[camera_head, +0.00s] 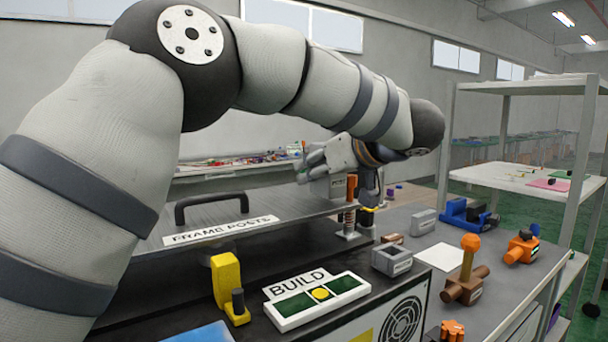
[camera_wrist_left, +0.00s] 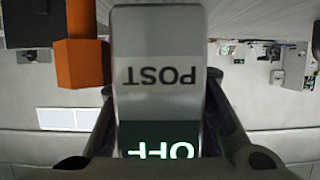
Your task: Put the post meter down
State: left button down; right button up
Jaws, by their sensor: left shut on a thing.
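The post meter (camera_wrist_left: 158,45) is a pale grey box with a POST label and a dark screen reading OFF in green. It appears upside down in the left wrist view. In the head view, part of the meter (camera_head: 338,186) shows below my left gripper (camera_head: 352,168). The left gripper's fingers are shut on both sides of the meter. An orange post (camera_wrist_left: 80,62) stands close beside it; this also shows in the head view (camera_head: 351,190). I cannot tell whether the meter's underside touches anything. My right gripper is not in view.
The grey FRAME POSTS plate (camera_head: 220,232) with a black handle lies left of the gripper. A shelf rack (camera_head: 575,150) is at right.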

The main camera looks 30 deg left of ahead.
pick_arm(q)
jog(key=shift+s+a+f, duration=0.15)
jog(key=shift+a+f, duration=0.2)
jog(key=shift+f, duration=0.25)
jog(key=shift+s+a+r, duration=0.1)
jog(key=shift+s+a, duration=0.05)
jog(key=shift+s, duration=0.05)
jog(key=shift+w+d, duration=0.25)
jog(key=shift+d, duration=0.25)
jog(key=c, duration=1.5)
grip_release()
jog(key=o, duration=0.3)
jog(key=shift+s+a, duration=0.1)
jog(key=shift+a, duration=0.1)
jog(key=shift+o, duration=0.2)
jog(key=shift+d, duration=0.1)
